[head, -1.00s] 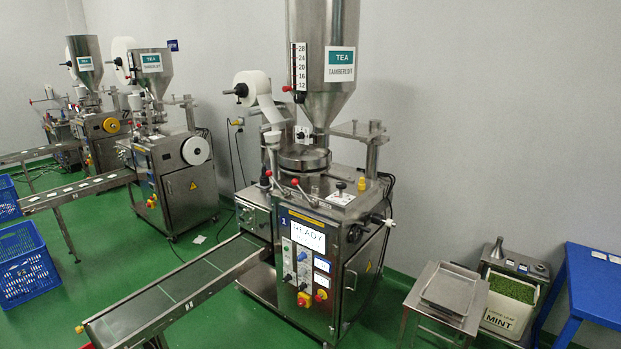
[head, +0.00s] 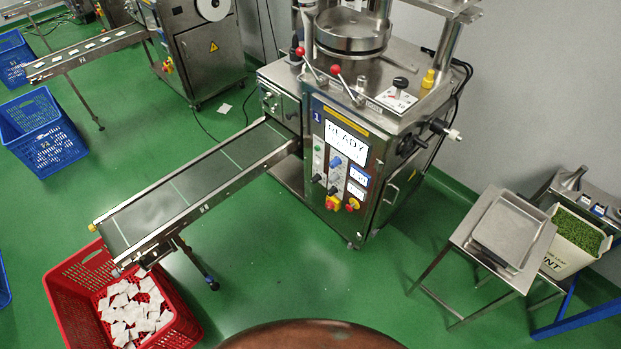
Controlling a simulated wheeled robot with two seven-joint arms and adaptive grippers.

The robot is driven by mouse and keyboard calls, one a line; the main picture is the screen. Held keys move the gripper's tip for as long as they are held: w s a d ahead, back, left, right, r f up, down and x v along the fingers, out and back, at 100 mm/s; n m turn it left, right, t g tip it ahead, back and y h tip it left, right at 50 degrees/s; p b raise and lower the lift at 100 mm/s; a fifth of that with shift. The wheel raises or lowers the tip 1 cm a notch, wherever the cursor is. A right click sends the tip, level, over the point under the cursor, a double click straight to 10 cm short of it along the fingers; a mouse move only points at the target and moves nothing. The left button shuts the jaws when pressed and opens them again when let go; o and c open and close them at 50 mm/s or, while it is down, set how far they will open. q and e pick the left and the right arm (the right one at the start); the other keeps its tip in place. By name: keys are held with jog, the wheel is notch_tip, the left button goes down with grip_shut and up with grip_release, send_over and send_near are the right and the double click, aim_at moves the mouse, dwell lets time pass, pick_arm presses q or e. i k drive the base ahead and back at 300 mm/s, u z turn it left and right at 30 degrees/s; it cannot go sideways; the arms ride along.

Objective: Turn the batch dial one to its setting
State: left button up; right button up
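The tea packing machine (head: 345,125) marked 1 stands right of centre, and its screen (head: 346,142) reads READY. On its top plate, at the right, a black knob (head: 400,83) sits on a white plate (head: 397,99) with printed marks; this looks like the batch dial. Its exact setting is too small to read. On the front panel are a blue knob (head: 336,162), small black knobs, two small lit displays (head: 358,175) and a red button on yellow (head: 352,205). Neither of my grippers is in view.
A conveyor (head: 190,190) runs from the machine toward the lower left, above a red crate (head: 72,290) of white teabags. A steel stand with a tray (head: 510,232) and a bin of green leaf (head: 577,232) stand at right. Green floor before the machine is clear.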

aim_at(317, 177)
jog(key=k, duration=0.4)
jog(key=u, duration=0.75)
jog(key=i, duration=1.05)
